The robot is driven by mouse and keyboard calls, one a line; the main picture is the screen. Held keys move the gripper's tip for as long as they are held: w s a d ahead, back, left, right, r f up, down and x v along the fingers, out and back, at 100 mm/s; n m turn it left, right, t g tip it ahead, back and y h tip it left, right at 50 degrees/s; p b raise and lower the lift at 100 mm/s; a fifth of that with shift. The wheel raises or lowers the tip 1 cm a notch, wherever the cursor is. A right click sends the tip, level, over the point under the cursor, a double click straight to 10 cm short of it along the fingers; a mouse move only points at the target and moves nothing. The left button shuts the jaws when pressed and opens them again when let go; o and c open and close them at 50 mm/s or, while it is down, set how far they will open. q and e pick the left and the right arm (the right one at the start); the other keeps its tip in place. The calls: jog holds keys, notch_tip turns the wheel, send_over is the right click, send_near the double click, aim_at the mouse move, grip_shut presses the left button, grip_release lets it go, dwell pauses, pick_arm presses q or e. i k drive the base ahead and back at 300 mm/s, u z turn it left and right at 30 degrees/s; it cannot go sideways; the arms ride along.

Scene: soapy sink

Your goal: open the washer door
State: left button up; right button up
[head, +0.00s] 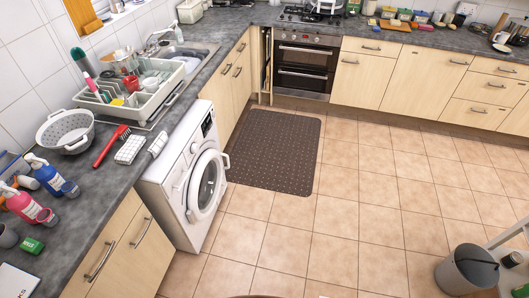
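The white washer (172,178) stands under the worktop on the left, between wooden cupboards. Its round door (207,186), a white ring with dark glass, is on the front face that looks toward the tiled floor. The door stands out a little from the front, and I cannot tell whether it is latched or slightly ajar. A dark display and controls (207,124) are at the top of the front. Neither of my grippers is in view, and nothing is seen touching the door.
A dark mat (274,151) lies on the floor just right of the washer. Tiled floor (281,245) in front is clear. A grey bin (467,270) stands at lower right. The left worktop holds a dish rack (141,102), colander (66,132) and spray bottles (52,178).

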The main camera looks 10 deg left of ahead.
aim_at(194, 213)
jog(key=z, duration=0.1)
jog(key=i, duration=1.4)
jog(key=u, duration=1.4)
jog(key=i, duration=0.35)
jog(key=u, duration=0.3)
